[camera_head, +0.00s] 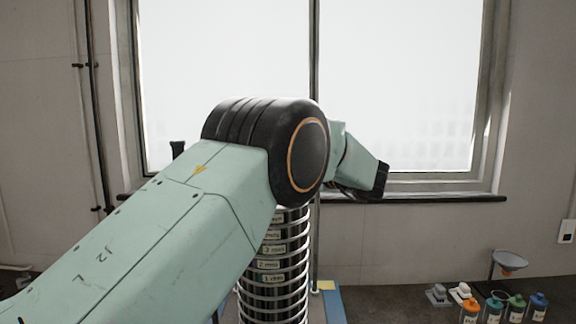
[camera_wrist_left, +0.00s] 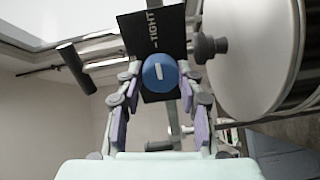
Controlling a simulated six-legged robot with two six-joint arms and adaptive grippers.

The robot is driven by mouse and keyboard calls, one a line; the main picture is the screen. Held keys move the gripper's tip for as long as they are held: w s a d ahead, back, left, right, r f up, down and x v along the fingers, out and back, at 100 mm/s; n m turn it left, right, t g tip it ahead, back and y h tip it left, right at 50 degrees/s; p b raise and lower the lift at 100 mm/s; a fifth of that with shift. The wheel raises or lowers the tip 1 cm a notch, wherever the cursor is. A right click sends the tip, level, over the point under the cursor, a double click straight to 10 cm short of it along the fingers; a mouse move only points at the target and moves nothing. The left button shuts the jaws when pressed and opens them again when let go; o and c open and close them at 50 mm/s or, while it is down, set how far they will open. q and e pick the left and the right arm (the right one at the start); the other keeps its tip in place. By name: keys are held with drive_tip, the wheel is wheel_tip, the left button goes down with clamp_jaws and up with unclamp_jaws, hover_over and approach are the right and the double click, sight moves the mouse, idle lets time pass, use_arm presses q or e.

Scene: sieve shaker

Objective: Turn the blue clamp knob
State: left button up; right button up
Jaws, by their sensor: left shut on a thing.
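The blue clamp knob (camera_wrist_left: 159,72) shows in the left wrist view, with a white mark on its face. It sits in front of a black plate (camera_wrist_left: 152,38) lettered "TIGHT". My left gripper (camera_wrist_left: 159,84) has its fingers on both sides of the knob and is shut on it. In the head view my left arm covers the middle, and the knob and the gripper's fingertips are hidden there. The sieve stack (camera_head: 278,265) stands behind and below the arm, with labelled rings. My right gripper is in neither view.
In the left wrist view a large pale round disc (camera_wrist_left: 250,50) and a dark round handle (camera_wrist_left: 208,47) are close right of the knob. In the head view, several capped bottles (camera_head: 493,308) and a funnel (camera_head: 509,260) stand at the right. A window fills the back.

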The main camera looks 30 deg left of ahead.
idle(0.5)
use_arm(q)
drive_tip(key=o, duration=1.2)
drive_tip(key=v, duration=1.2)
